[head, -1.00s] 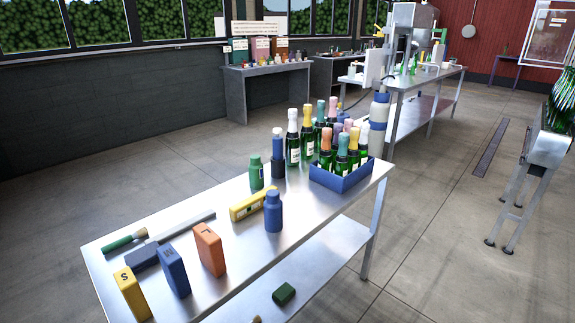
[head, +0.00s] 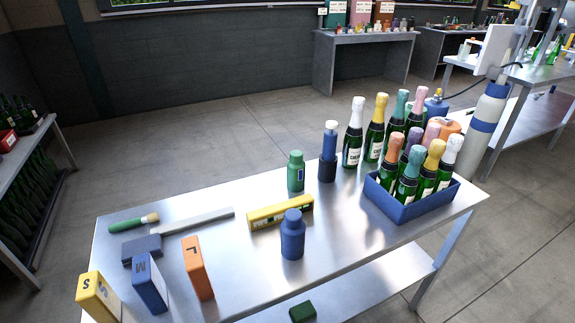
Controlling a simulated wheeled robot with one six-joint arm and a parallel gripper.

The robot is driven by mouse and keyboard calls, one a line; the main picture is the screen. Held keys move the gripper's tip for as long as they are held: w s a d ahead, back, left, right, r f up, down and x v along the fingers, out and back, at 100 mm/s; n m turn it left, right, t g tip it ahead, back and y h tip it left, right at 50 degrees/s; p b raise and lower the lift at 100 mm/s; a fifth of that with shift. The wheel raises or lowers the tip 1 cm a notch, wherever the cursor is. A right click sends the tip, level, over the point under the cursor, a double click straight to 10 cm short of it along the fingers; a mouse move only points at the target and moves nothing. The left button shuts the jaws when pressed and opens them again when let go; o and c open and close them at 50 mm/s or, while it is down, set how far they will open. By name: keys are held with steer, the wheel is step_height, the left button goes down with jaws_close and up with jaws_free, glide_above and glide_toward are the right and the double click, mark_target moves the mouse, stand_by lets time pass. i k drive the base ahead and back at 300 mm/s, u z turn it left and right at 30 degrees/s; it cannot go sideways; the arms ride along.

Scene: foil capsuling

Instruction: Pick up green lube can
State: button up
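The green lube can (head: 296,172) stands upright on the steel table (head: 345,240), behind the yellow level-like bar and left of a dark cylinder with a blue body and white cap. It has a green cap and a small dark label on its side. Nothing covers it. My gripper does not show in the head view.
A blue can (head: 292,234) stands in front of the yellow bar (head: 280,212). The blue-and-black cylinder (head: 328,152) is close on the right. Foil-topped bottles fill a blue crate (head: 410,210), with more behind.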

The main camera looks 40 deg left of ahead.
mark_target(296, 167)
steer(key=u, duration=0.45)
steer(key=i, duration=0.6)
steer(key=u, duration=1.2)
steer(key=i, duration=0.55)
steer(key=u, duration=0.55)
